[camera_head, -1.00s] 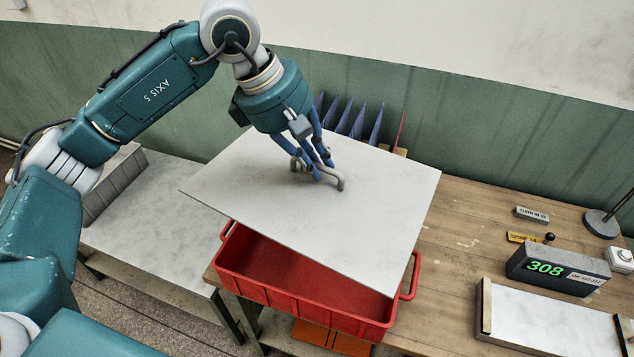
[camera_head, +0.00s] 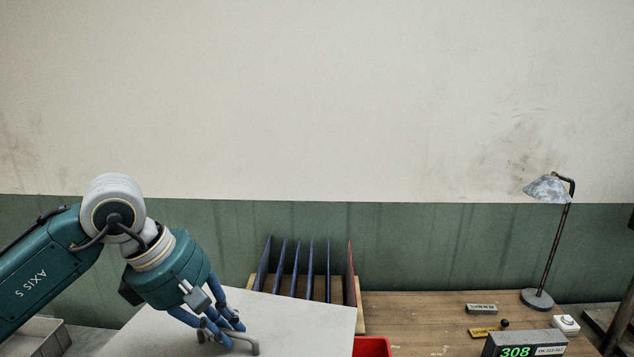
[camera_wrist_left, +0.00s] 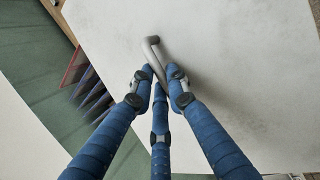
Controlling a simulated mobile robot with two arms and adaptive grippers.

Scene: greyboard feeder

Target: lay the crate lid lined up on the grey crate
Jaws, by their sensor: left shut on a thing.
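The crate lid is a pale grey flat board (camera_head: 290,318) with a grey bar handle (camera_head: 241,345) on top. My left gripper (camera_head: 218,333) is shut on that handle; in the left wrist view its blue fingers (camera_wrist_left: 160,72) close around the handle (camera_wrist_left: 153,48). The lid (camera_wrist_left: 225,60) spreads out beneath them. In the head view the lower part of the lid is cut off by the frame. A grey crate (camera_head: 36,338) shows partly at the lower left, beyond the lid's left edge. My right gripper is not in view.
A red crate (camera_head: 372,347) peeks out right of the lid. Behind the lid stands a wooden rack (camera_head: 362,318) with blue dividers (camera_head: 295,270) and one red. A lamp (camera_head: 548,190), a 308 display (camera_head: 515,352) and a white switch (camera_head: 565,323) are on the right.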

